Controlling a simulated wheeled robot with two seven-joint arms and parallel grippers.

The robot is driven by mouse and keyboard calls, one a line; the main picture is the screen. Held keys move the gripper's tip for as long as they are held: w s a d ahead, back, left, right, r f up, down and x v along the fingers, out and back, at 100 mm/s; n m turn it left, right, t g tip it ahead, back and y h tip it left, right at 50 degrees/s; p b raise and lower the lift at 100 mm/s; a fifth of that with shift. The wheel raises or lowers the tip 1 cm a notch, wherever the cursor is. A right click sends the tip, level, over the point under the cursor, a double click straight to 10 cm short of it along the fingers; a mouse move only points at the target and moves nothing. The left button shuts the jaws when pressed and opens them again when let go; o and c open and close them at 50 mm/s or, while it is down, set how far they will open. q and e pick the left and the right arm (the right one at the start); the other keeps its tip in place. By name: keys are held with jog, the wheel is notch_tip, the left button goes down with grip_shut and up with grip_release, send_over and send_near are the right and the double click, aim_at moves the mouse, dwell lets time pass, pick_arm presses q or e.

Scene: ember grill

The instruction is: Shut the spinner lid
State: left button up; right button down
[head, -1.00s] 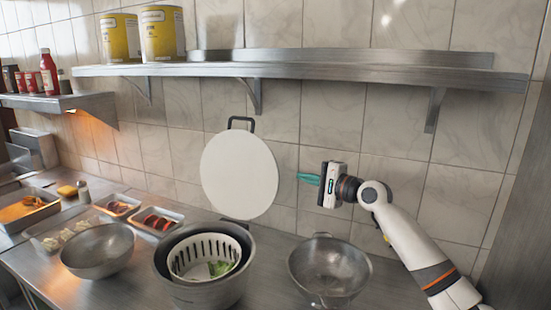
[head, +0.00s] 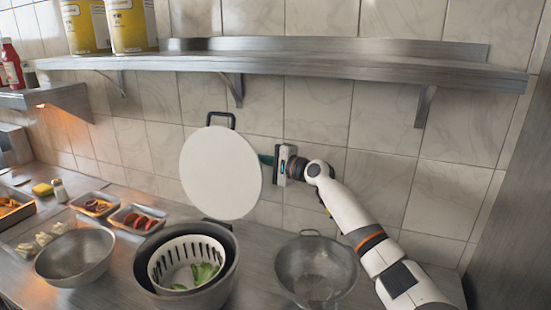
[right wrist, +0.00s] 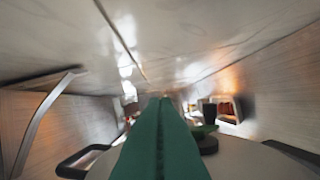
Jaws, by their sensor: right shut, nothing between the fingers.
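The spinner lid (head: 221,172), a white disc with a dark handle (head: 221,118) on top, stands open and upright behind the spinner. The grey spinner pot (head: 228,262) holds a white slotted basket (head: 163,262) with green leaves (head: 203,272). My right gripper (head: 267,159) is at the lid's right edge, its teal fingers shut and empty, pointing left. Their tips are hidden behind the lid. In the right wrist view the fingers (right wrist: 161,108) lie between the wall and the lid (right wrist: 245,163). Contact with the lid cannot be told. My left gripper is out of view.
A steel shelf (head: 330,66) with yellow cans (head: 130,25) runs above the lid. A colander (head: 315,272) stands right of the spinner, a metal bowl (head: 75,257) left of it. Food trays (head: 137,219) sit behind the bowl. The tiled wall (head: 385,160) is close behind.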

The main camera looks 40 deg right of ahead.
jog(key=s+a+p, duration=0.1)
jog(key=s+a+r+p, duration=0.1)
jog(key=a+p, duration=0.1)
jog(key=shift+a, duration=0.3)
jog(key=shift+s, duration=0.1)
